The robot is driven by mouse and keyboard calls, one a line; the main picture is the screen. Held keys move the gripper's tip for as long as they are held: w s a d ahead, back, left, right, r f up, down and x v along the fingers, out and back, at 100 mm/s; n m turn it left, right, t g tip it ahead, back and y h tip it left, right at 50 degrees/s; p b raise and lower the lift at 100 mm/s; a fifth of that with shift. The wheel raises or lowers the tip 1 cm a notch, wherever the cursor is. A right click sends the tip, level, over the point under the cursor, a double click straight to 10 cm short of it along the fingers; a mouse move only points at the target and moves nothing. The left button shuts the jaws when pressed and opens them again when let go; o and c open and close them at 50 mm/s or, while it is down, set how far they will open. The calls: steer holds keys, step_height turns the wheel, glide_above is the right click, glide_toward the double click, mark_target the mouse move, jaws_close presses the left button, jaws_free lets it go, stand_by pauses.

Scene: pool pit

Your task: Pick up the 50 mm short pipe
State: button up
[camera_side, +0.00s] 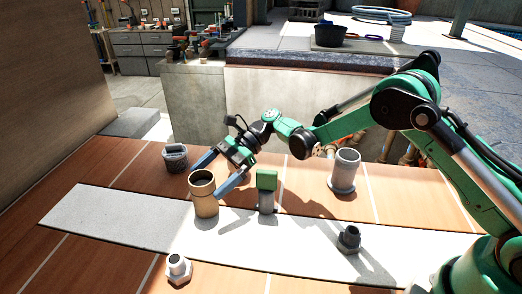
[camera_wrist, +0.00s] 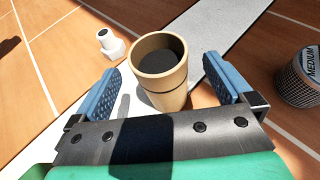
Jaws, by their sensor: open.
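A tan, open-topped short pipe (camera_side: 204,196) stands upright on the pale strip in the side view. I take it for the 50 mm short pipe, though no size mark shows. It also shows in the wrist view (camera_wrist: 163,84), with a dark inside and a dark band below its rim. My gripper (camera_side: 206,182) is open, tilted down, with its blue fingers on either side of the pipe's upper part. In the wrist view my gripper (camera_wrist: 162,82) has the pipe between its fingers, with gaps visible. The pipe's lower part is partly hidden there by the gripper's body.
A dark mesh container (camera_side: 174,158) marked MEDIUM in the wrist view (camera_wrist: 303,76) stands behind. A green-topped grey piece (camera_side: 266,188) stands close right. A grey flanged pipe (camera_side: 345,170), dark fitting (camera_side: 349,239) and pale hex fitting (camera_side: 178,268) stand apart. The strip's left end is clear.

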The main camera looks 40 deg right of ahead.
steer(key=shift+x, duration=1.25)
steer(key=c, duration=1.4)
steer(key=shift+r, duration=0.1)
